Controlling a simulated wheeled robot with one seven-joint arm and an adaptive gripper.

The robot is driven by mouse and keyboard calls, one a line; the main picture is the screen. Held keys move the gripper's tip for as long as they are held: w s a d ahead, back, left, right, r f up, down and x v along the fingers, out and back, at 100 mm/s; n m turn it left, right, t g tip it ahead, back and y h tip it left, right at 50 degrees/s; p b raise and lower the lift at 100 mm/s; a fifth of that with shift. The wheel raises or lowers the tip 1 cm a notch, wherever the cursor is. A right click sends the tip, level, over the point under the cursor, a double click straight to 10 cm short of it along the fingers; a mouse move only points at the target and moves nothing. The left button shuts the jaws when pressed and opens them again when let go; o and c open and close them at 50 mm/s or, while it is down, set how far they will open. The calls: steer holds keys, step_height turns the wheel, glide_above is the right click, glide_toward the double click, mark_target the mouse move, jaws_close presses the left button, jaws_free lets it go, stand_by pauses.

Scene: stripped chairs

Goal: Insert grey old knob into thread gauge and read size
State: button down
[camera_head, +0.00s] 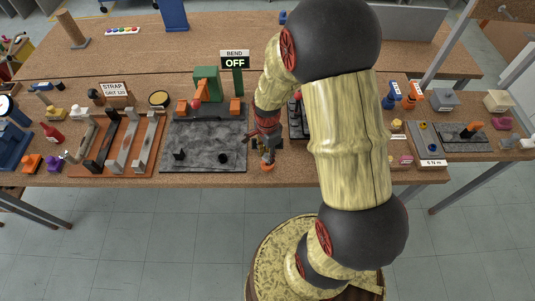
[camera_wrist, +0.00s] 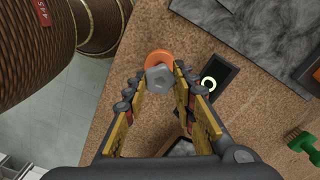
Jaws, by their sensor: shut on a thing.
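My gripper (camera_wrist: 158,78) is shut on a grey, roughly hexagonal knob (camera_wrist: 160,78), which sits between the fingertips in the wrist view. A round orange piece (camera_wrist: 156,58) shows just behind the knob; I cannot tell whether they touch. A small black block with a bright ring (camera_wrist: 213,81) lies right of the fingertips; I cannot tell for sure which piece is the thread gauge. In the head view my gripper (camera_head: 266,155) is low at the bench's front edge, above an orange piece (camera_head: 267,168). The knob is too small to make out there.
A grey slab (camera_head: 205,140) with a green fixture (camera_head: 207,84) and a "BEND OFF" sign (camera_head: 235,60) stands left of my gripper. An orange board with metal bars (camera_head: 120,142) lies further left. A green dumbbell-like piece (camera_wrist: 304,146) is at the wrist view's right.

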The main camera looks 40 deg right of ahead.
steer(key=shift+f+b, duration=0.85)
steer(key=shift+f, duration=0.45)
steer(key=c, duration=1.4)
jaws_free()
step_height(320, 180, up, 12)
steer(key=shift+f, duration=0.1)
